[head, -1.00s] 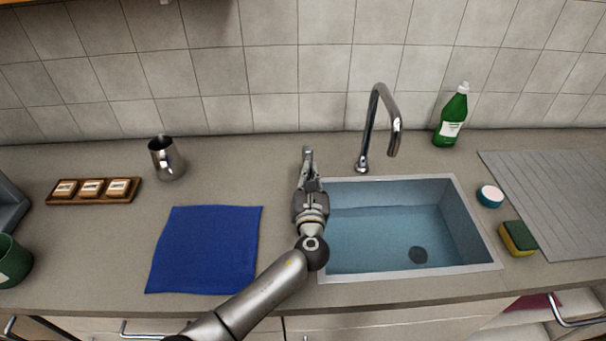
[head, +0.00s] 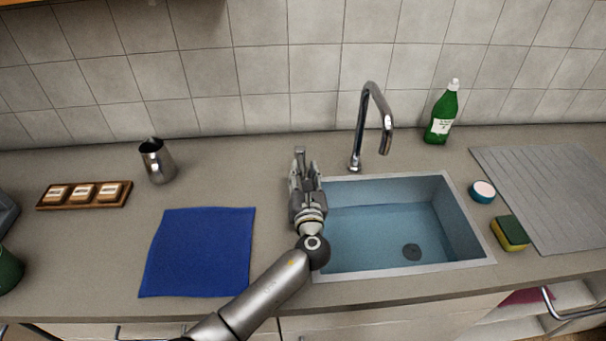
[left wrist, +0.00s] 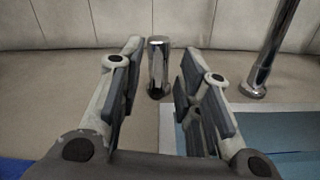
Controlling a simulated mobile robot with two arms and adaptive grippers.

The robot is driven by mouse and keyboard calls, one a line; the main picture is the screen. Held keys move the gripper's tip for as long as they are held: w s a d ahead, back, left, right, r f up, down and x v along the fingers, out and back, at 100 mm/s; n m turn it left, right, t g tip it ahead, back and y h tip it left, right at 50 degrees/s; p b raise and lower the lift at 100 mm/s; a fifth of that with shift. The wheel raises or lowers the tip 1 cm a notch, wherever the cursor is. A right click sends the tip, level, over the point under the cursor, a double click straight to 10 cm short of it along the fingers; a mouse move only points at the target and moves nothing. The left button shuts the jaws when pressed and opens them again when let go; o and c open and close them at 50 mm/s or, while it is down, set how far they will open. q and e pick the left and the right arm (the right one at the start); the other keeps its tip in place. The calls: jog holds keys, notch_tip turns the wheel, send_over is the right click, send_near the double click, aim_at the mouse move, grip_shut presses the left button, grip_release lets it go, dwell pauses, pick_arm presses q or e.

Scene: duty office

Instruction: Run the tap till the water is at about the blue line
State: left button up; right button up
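The sink (head: 462,268) holds bluish water (head: 370,240) with a dark drain showing through. A thin darker blue line shows along the back wall at about the water's edge; I cannot tell it clearly from the edge. The chrome spout (head: 370,110) arches over the back of the sink, with no stream visible. A short chrome post (head: 299,155), which looks like the tap's handle, stands left of the spout; it also shows in the left wrist view (left wrist: 157,68). My left gripper (head: 304,172) is open, its fingers (left wrist: 158,75) either side of the post and apart from it. My right gripper is not seen.
A blue cloth (head: 198,250) lies left of the sink. A metal jug (head: 157,162) and a wooden tray (head: 122,199) stand farther left. A green bottle (head: 441,115), a round tub (head: 482,191), a sponge (head: 510,233) and a drainboard (head: 550,190) are on the right.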

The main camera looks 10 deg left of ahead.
pick_arm(q)
jog(key=shift+s, duration=0.1)
jog(key=v, duration=1.2)
